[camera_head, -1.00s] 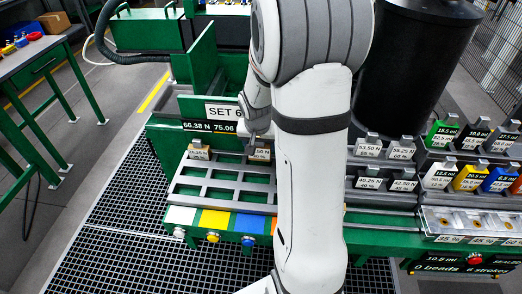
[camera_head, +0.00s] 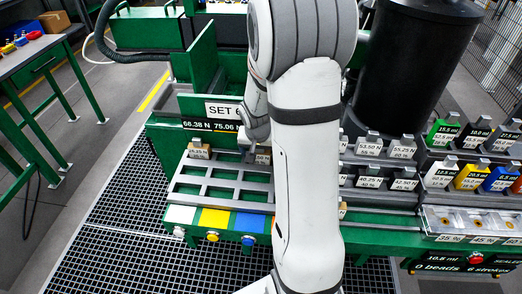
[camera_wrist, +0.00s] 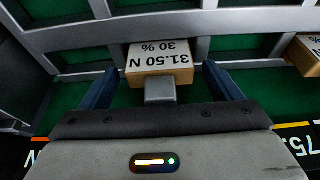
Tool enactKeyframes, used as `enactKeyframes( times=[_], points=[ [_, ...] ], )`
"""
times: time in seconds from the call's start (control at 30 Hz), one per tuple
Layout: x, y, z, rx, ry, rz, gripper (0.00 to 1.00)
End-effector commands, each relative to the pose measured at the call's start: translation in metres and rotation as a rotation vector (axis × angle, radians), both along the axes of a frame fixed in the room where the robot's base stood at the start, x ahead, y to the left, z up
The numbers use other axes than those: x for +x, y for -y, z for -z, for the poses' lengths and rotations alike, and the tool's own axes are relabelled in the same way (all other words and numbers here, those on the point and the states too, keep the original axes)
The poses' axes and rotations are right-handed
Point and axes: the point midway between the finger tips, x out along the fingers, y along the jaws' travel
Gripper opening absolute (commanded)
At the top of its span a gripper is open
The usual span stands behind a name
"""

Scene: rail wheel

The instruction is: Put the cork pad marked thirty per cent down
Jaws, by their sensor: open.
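The cork pad marked 31.50 N, 30 % (camera_wrist: 160,62) sits in a compartment of the grey slotted frame (camera_wrist: 230,20), with its label upside down in the wrist view. It has a grey grip tab facing my gripper. My gripper (camera_wrist: 160,72) is open, one blue finger on each side of the pad, with gaps between. In the head view, the pad (camera_head: 263,158) is partly hidden by my arm, and my gripper (camera_head: 250,142) is just above and left of it.
Another cork pad (camera_head: 199,150) stands in the frame to the left; its edge shows at right in the wrist view (camera_wrist: 308,52). A SET sign and force readout (camera_head: 212,125) stand behind the frame. Grey racks of labelled weights (camera_head: 385,165) are on the right.

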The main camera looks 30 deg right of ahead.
Motion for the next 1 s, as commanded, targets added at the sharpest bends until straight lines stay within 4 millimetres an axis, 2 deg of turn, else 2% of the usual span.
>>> enactKeyframes(
  times=[0.27,0.7,0.8,1.0],
  points=[
    [-0.001,-0.001,-0.01,-0.001,0.004,0.0,0.85],
    [-0.022,-0.015,-0.089,-0.001,0.004,0.001,0.85],
    [-0.025,-0.017,-0.103,-0.001,0.004,0.0,0.85],
    [-0.032,-0.022,-0.119,0.0,0.001,-0.009,0.85]
  ],
)
